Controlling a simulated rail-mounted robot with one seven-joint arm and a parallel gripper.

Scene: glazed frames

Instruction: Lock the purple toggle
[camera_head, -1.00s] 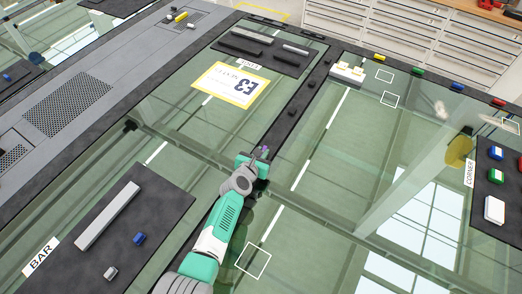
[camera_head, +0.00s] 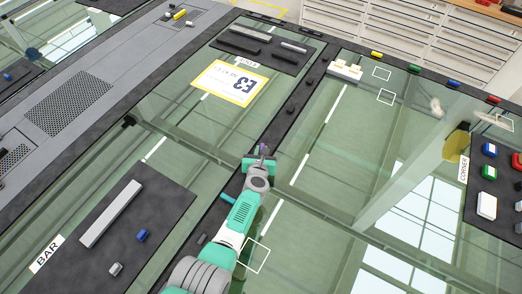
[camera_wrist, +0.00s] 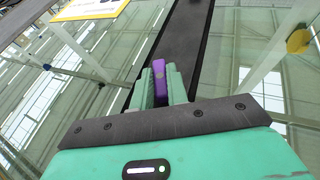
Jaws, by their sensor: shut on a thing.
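The purple toggle (camera_wrist: 158,84) stands between the two green fingers of my gripper (camera_wrist: 160,88) in the wrist view, and the fingers are shut on it. In the head view my gripper (camera_head: 262,155) is over the dark rail in the middle of the glazed frame. Only a small purple bit of the toggle (camera_head: 263,149) shows there past the fingertips. The fingers hide the toggle's base, so I cannot tell how it is seated.
Dark toggles (camera_head: 291,109) sit farther up the same rail. A white block (camera_head: 345,71) stands at the top of the right pane. A yellow-edged E3 card (camera_head: 230,82) lies upper left. The BAR mat (camera_head: 160,215) is lower left, the CORNER mat (camera_head: 482,204) at right.

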